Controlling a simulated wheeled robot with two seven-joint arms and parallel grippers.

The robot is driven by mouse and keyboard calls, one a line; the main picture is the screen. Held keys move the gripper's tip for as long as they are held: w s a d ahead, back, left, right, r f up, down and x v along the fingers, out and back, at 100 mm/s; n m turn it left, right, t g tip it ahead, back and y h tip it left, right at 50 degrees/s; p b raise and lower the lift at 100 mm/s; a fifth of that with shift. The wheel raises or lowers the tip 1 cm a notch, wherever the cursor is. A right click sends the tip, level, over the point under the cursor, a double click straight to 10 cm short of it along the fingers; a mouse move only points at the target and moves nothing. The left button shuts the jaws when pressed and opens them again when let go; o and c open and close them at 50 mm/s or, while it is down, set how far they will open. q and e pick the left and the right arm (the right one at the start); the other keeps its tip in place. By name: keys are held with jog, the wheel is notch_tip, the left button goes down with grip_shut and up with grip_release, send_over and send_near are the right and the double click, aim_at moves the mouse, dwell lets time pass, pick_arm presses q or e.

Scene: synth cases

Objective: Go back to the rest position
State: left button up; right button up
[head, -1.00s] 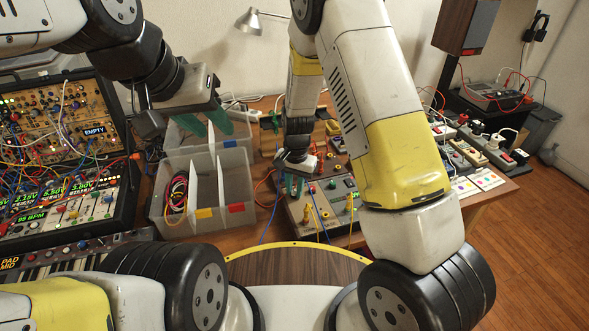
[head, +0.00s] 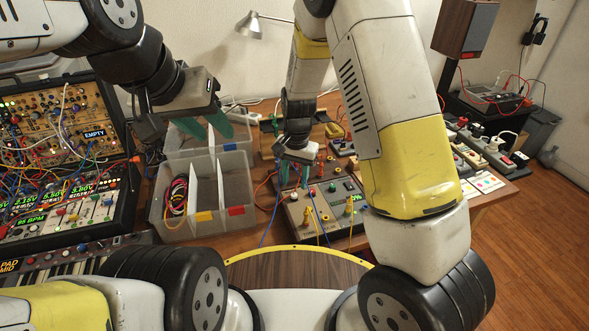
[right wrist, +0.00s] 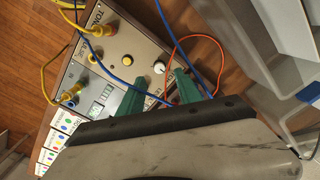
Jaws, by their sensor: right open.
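My left gripper (head: 205,127) hangs over the clear divided bin. Its green fingers are apart with nothing between them. My right gripper (head: 295,174) is above the back of the grey device with knobs and cables (head: 329,207). Its green fingers are open and empty, and they also show in the right wrist view (right wrist: 160,90). There the device's panel (right wrist: 112,65) lies below and beside the fingers. Whether a fingertip touches the device or a cable cannot be told.
The clear bin (head: 238,222) holds coiled cables (head: 177,195). A patched modular synth (head: 60,140) and a keyboard (head: 75,262) stand at left. Power strips (head: 470,150) lie at right. Blue, yellow and red cables loop near my right gripper. A lamp (head: 250,22) stands at the back.

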jog(key=shift+r, duration=1.15)
jog(key=s+d+r+n+t+y, duration=0.1)
jog(key=s+d+r, duration=0.25)
jog(key=r, duration=0.55)
jog(key=s+d+r+n+t+y, duration=0.1)
jog(key=s+d+r+t, duration=0.2)
jog(key=r, duration=0.7)
jog(key=s+d+r+n+t, duration=0.1)
jog(key=s+d+r, duration=0.2)
jog(key=s, duration=0.3)
jog(key=s+d+r+n+t, duration=0.1)
jog(key=s+d+r, duration=0.3)
jog(key=s, duration=0.3)
jog(key=shift+d+r+n, duration=0.3)
jog(key=shift+r+n, duration=0.1)
jog(key=shift+r, duration=0.05)
